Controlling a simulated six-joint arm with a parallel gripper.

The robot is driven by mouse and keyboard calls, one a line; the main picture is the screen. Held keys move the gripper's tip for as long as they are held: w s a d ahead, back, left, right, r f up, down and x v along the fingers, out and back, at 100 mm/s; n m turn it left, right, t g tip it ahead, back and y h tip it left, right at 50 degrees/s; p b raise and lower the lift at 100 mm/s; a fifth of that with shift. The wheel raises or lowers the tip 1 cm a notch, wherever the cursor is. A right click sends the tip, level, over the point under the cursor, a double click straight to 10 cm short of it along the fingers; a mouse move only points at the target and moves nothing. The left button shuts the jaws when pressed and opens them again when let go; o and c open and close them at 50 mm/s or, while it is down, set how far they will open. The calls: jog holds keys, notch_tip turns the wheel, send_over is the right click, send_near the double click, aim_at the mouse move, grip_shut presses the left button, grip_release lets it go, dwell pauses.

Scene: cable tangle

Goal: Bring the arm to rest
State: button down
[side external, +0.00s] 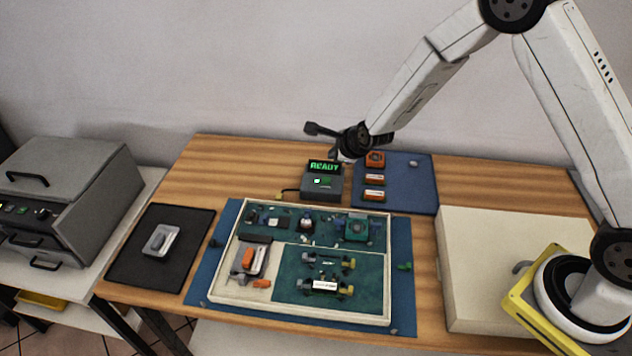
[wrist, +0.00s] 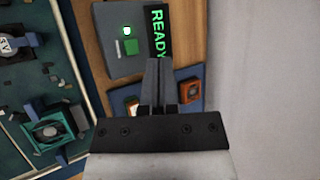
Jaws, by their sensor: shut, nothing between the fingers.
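My gripper (side external: 337,155) hangs in the air above the back of the wooden table, close to the grey box with the lit green READY display (side external: 323,167). In the wrist view my gripper (wrist: 158,66) has its fingers together with nothing between them, and the READY box (wrist: 120,42) shows just beyond the tips. I cannot tell the exact height of the fingers above the box. My arm reaches in from the right, bent at the elbow.
A cream-rimmed tray (side external: 388,300) with green boards and parts lies on a blue mat (side external: 403,255). A dark blue mat (side external: 425,190) holds orange modules. A black mat (side external: 135,265) with a small metal piece and a grey machine (side external: 75,185) are left. A pale box (side external: 480,270) is right.

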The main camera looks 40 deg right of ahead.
jog(key=s+d+r+n+g, duration=0.1)
jog(key=s+r+n+g, duration=0.2)
jog(key=s+n, duration=0.9)
jog(key=s+d+r+n+g, duration=0.1)
jog(key=s+r+n+g, duration=0.2)
jog(key=s+n, duration=1)
notch_tip(320, 180, up, 2)
jog(key=shift+s+r, duration=0.1)
jog(key=shift+s, duration=0.5)
